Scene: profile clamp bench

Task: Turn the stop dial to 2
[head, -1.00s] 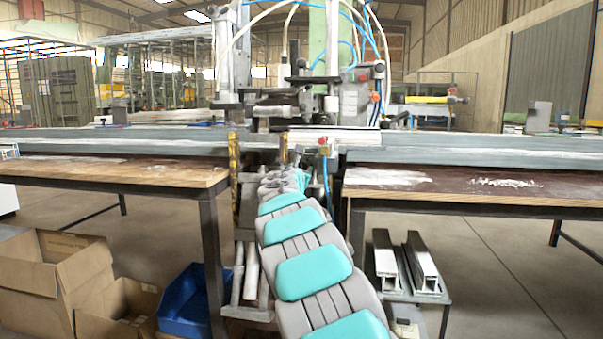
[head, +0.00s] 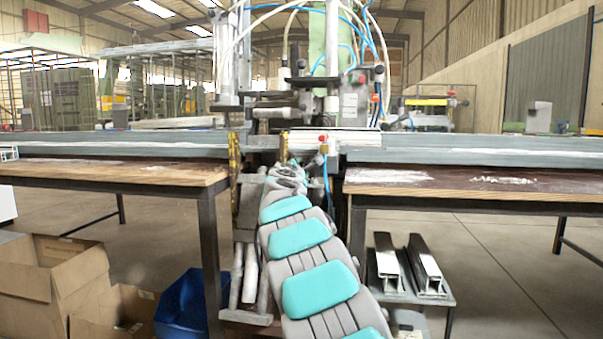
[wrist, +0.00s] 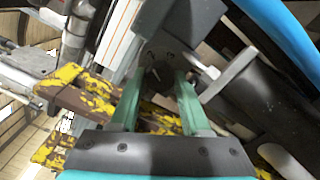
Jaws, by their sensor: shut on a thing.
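In the wrist view the stop dial (wrist: 160,56) is a dark round knob with small pale marks on its face, at the upper middle. The marks are too small and blurred to read a setting. My gripper (wrist: 160,78) reaches up to it with two green fingers, one on each side, and is shut on the dial. In the head view my arm runs forward to the middle of the clamp bench (head: 430,156). The dial and my fingertips cannot be made out there.
A grey lever-like part (wrist: 235,68) and a dark cylinder (wrist: 262,105) are close on the right. Pneumatic hoses (head: 372,40) hang above the bench. A blue bin (head: 183,305) stands on the floor.

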